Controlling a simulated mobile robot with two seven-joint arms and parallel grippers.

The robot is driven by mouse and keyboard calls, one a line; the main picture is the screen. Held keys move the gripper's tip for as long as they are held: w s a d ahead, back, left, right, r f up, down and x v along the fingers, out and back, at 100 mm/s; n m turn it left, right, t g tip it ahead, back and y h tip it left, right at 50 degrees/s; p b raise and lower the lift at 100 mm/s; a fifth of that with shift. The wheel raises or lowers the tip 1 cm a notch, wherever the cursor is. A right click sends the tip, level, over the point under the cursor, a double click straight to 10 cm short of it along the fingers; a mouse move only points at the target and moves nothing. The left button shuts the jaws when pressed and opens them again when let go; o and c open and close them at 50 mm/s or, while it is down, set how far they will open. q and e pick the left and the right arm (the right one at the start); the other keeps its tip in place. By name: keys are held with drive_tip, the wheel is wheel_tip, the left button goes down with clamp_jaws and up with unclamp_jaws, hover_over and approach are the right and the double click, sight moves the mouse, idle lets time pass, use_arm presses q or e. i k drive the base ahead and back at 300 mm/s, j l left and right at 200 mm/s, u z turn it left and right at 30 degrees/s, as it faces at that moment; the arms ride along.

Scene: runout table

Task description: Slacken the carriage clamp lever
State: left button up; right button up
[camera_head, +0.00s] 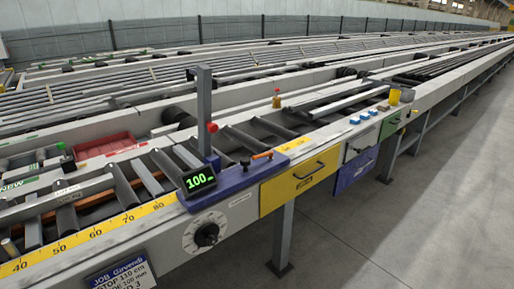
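A blue carriage (235,183) sits on the front rail of the runout table, with a grey upright post (205,100) standing on it. A short orange lever (262,155) lies low on top of the carriage, beside a small dark knob (245,162). A red ball knob (212,127) shows at the post. The labels do not show which one is the clamp lever; the orange one looks like a lever handle. A display (199,181) on the carriage reads 100 in green. Neither of my grippers is in view.
A yellow scale (95,232) runs along the rail left of the carriage. A black dial (207,235) is on the front face below. Yellow (300,183), blue and green drawers are to the right. A red tray (105,145) lies behind. The floor at right is clear.

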sight(270, 154)
drive_tip(key=i+l+u, duration=0.1)
drive_tip(key=i+l, duration=0.15)
drive_tip(key=i+l+u, duration=0.15)
drive_tip(key=l, duration=0.25)
drive_tip(key=i+l+u, duration=0.1)
drive_tip(key=i+l, duration=0.2)
drive_tip(key=i+l+u, duration=0.1)
drive_tip(key=l, duration=0.35)
drive_tip(key=i, duration=0.1)
